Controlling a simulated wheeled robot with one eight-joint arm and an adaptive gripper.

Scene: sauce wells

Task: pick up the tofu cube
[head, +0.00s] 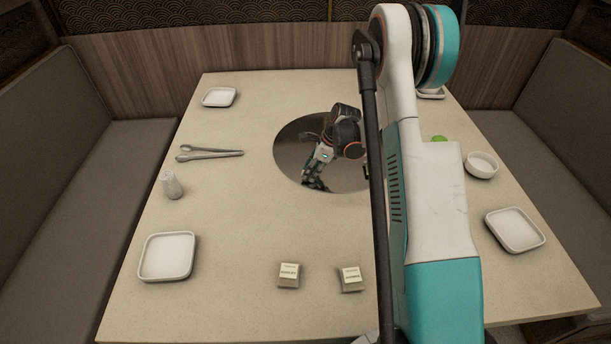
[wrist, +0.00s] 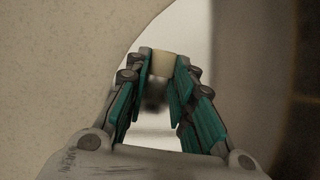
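The tofu cube (wrist: 162,64) is a small pale cream block between my fingertips in the wrist view. My gripper (wrist: 163,80) has its teal-padded fingers closed in to the cube's width, one on each side, and looks shut on it. In the head view, my gripper (head: 316,184) points down over the dark shiny round disc (head: 288,152) in the middle of the table. The cube cannot be made out in the head view. The gap between it and the surface below cannot be judged.
A pair of tongs (head: 210,154) and a shaker (head: 171,186) lie and stand at left. Square white dishes are at front left (head: 166,257), back left (head: 219,97) and right (head: 515,230). A white bowl (head: 481,165) is at right. Two small labelled blocks (head: 288,275) (head: 351,279) stand in front.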

